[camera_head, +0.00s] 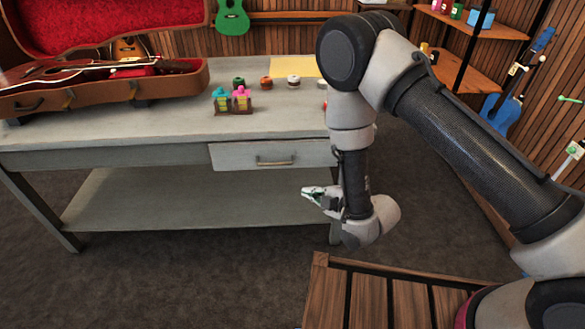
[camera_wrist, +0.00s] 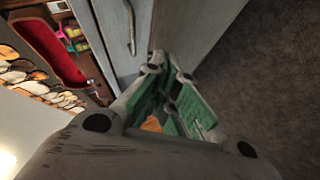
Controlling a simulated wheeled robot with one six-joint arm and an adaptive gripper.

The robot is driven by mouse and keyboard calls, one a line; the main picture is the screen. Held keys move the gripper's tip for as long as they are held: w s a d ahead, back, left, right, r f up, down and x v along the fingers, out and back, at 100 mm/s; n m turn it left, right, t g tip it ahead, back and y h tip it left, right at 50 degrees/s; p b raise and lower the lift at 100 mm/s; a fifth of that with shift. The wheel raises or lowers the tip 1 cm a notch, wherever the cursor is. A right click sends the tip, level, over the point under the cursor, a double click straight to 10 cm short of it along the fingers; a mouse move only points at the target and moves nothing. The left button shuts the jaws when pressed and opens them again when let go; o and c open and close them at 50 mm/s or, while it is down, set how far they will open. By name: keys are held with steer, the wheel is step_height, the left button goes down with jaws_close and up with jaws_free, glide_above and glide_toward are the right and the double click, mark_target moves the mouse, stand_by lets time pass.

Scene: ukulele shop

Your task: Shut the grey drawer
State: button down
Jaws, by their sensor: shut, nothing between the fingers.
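The grey drawer (camera_head: 268,156) is in the front of the grey table, under the right part of its top, with a metal bar handle (camera_head: 275,162). In the head view its front looks close to the table's front face; I cannot tell for sure whether a small gap is left. My gripper (camera_head: 308,191) is shut and empty, in front of the table, below and to the right of the handle. In the wrist view, the closed fingers (camera_wrist: 158,70) point toward the grey furniture, and a handle (camera_wrist: 131,28) shows to their upper left. I cannot tell whether the fingertips touch anything.
The table top (camera_head: 150,122) carries an open red-lined case (camera_head: 100,85) with a ukulele, a small rack with colourful items (camera_head: 232,102) and several small round pieces. A lower shelf (camera_head: 170,200) runs under the table. A slatted wooden surface (camera_head: 400,300) stands at the front right.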

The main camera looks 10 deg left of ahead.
step_height(320, 180, up, 3)
steer(key=n+t+y, duration=0.1)
glide_toward(284, 155)
steer(key=s+a+f, duration=0.1)
steer(key=s+a, duration=0.2)
steer(key=shift+w+f, duration=0.2)
steer(key=shift+w, duration=0.2)
steer(key=shift+w+f, duration=0.2)
steer(key=shift+w, duration=0.25)
steer(key=shift+d, duration=0.1)
steer(key=shift+w+a, duration=0.2)
steer(key=shift+w, duration=0.55)
steer(key=shift+w+a, duration=0.2)
steer(key=shift+w, duration=0.5)
steer(key=shift+w+a, duration=0.25)
steer(key=shift+w, duration=0.5)
steer(key=shift+r, duration=0.1)
